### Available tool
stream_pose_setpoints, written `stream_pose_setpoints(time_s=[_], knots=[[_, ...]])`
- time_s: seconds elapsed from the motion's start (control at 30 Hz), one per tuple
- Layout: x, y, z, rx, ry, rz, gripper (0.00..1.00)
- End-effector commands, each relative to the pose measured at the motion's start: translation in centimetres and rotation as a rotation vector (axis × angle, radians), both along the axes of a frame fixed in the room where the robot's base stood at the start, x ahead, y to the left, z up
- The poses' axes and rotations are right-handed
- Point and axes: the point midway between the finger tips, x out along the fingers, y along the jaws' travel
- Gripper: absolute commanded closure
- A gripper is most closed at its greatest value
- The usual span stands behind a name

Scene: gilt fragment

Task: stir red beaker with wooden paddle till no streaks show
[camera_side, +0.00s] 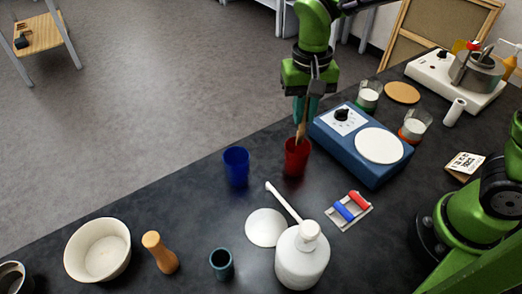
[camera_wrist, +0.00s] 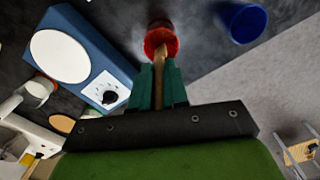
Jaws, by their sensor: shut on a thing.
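The red beaker (camera_side: 297,163) stands upright on the dark bench, left of a blue hotplate. My gripper (camera_side: 305,115) is above it, pointing down, its teal fingers shut on the wooden paddle (camera_side: 301,131). The paddle's lower end reaches the beaker's mouth and appears to dip inside; how deep is hidden. In the wrist view, the paddle (camera_wrist: 158,70) runs from between my gripper's fingers (camera_wrist: 159,82) to the red beaker's rim (camera_wrist: 160,36). The beaker's contents and any streaks cannot be made out.
A blue beaker (camera_side: 236,168) stands close left of the red one. The blue hotplate (camera_side: 338,153) with a white plate is close right. A white bottle (camera_side: 301,262), a white disc (camera_side: 265,228) and red and blue rollers (camera_side: 350,207) are in front. The bench's far edge is behind the beakers.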

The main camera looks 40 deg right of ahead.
Motion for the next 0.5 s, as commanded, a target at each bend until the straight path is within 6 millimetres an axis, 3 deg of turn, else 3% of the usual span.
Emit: stream_pose_setpoints(time_s=[0.17,0.5], knots=[[0.0,0.0,0.2,0.001,0.000,0.000,1.00],[0.1,0.0,3.4,0.001,-0.003,0.001,1.00]])
